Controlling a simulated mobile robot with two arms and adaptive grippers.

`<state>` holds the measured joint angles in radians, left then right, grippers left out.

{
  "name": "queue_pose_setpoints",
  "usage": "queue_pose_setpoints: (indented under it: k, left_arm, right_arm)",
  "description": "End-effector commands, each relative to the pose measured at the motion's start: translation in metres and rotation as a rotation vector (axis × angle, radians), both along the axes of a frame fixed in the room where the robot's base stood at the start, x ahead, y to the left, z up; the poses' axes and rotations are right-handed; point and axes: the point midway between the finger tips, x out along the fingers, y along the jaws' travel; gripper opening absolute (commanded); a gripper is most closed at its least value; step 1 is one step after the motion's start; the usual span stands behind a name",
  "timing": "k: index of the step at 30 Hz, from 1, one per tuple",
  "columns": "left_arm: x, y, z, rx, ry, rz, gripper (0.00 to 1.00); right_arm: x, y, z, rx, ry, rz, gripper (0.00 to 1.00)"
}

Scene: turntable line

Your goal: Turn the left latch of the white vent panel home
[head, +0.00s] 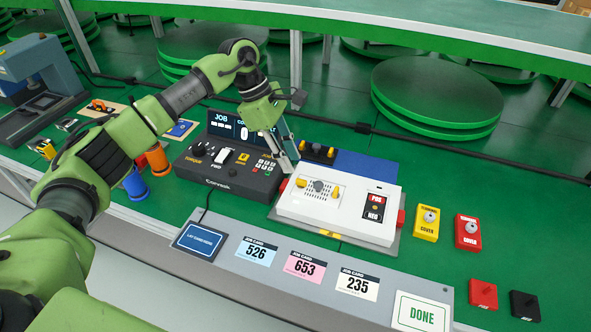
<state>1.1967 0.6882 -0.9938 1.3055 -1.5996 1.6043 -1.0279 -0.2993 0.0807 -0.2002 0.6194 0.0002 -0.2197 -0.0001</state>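The white vent panel (318,195) is on top of a white unit (345,218) right of centre in the head view. It has a slotted grille, a grey round part in the middle and a yellow latch on either side. The left latch (301,183) sits at the grille's left end; the right latch (335,192) is at its other end. My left gripper (288,166) points down just behind and left of the left latch, and seems apart from it. Its fingers are too small and overlapped to tell their opening. My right gripper is not in view.
A dark control box (228,172) stands close left of the unit. Yellow (427,223) and red (468,232) boxes stand to its right. Job cards and a DONE plate (421,312) lie along the front edge. Orange and blue cylinders stand left, near my arm.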

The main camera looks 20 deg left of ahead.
Motion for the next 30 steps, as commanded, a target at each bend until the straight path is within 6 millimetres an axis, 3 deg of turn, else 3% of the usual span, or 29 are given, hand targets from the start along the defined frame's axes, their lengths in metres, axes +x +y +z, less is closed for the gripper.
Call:
queue_pose_setpoints:
  k: [3, 9, 26, 30]
  left_arm:
    - [0.001, 0.01, 0.024, -0.001, -0.003, 0.002, 0.25]
    - [0.0, 0.02, 0.048, -0.001, -0.001, 0.0, 0.25]
    - [0.0, 0.023, 0.055, 0.0, 0.0, 0.0, 0.25]
    - [0.0, 0.023, 0.066, -0.001, -0.001, 0.0, 0.25]
  right_arm:
    - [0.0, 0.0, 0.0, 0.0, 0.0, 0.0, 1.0]
    - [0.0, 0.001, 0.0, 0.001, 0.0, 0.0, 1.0]
    - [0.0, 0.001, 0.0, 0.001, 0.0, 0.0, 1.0]
    - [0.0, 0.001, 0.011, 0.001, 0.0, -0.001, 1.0]
